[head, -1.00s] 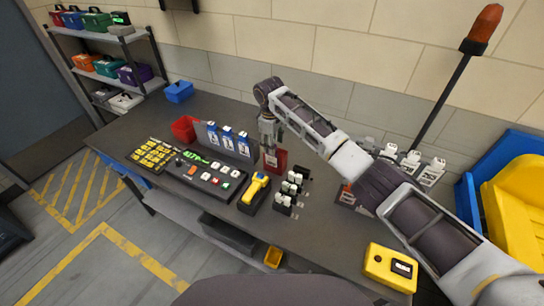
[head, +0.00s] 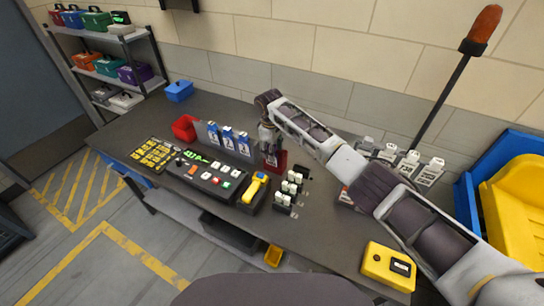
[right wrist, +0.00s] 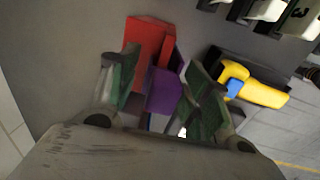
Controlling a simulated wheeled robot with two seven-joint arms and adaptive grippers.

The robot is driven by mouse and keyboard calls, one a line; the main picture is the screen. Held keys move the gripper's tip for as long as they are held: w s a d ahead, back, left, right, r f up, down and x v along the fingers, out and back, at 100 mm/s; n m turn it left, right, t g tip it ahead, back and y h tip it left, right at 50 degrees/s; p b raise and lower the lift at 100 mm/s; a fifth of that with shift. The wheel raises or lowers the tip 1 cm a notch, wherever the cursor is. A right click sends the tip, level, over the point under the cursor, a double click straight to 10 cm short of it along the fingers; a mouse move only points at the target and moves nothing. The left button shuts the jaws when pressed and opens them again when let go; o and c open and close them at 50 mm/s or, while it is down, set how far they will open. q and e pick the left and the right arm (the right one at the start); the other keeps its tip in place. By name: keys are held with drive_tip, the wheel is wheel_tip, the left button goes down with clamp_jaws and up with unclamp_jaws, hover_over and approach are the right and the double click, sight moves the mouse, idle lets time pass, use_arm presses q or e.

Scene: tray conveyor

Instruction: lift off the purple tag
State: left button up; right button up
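The purple tag (right wrist: 163,88) shows in the right wrist view between the two green-padded fingers of my right gripper (right wrist: 160,66). It stands against a red holder (right wrist: 147,42). The fingers are apart, one on each side of the tag, and do not look closed on it. In the head view my right gripper (head: 270,152) points down over the red holder (head: 281,162) on the bench, and the tag cannot be made out there. My left gripper is not in view.
A yellow handheld device (head: 257,186) in a dark cradle stands beside the red holder. Several white-topped blocks (head: 289,188) are to its right. A yellow box (head: 388,268) lies at the front right.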

drive_tip(key=c, duration=0.9)
drive_tip(key=shift+o, duration=0.2)
drive_tip(key=shift+r, duration=0.1)
drive_tip(key=r, duration=0.4)
drive_tip(key=r+b, duration=0.1)
drive_tip(key=r, duration=0.1)
drive_tip(key=shift+s+a+r, duration=0.15)
drive_tip(key=shift+s+r, duration=0.1)
drive_tip(key=shift+r, duration=0.05)
drive_tip(key=s+a+b, duration=0.1)
drive_tip(key=s+a, duration=0.5)
drive_tip(key=s, duration=0.6)
drive_tip(key=shift+s+a+b, duration=0.2)
drive_tip(key=shift+s+b, duration=0.1)
drive_tip(key=shift+b, duration=0.05)
drive_tip(key=shift+r, duration=0.2)
wheel_tip(320, 180, up, 6)
drive_tip(key=p, duration=0.8)
drive_tip(key=shift+r, duration=0.15)
idle(0.4)
idle(0.3)
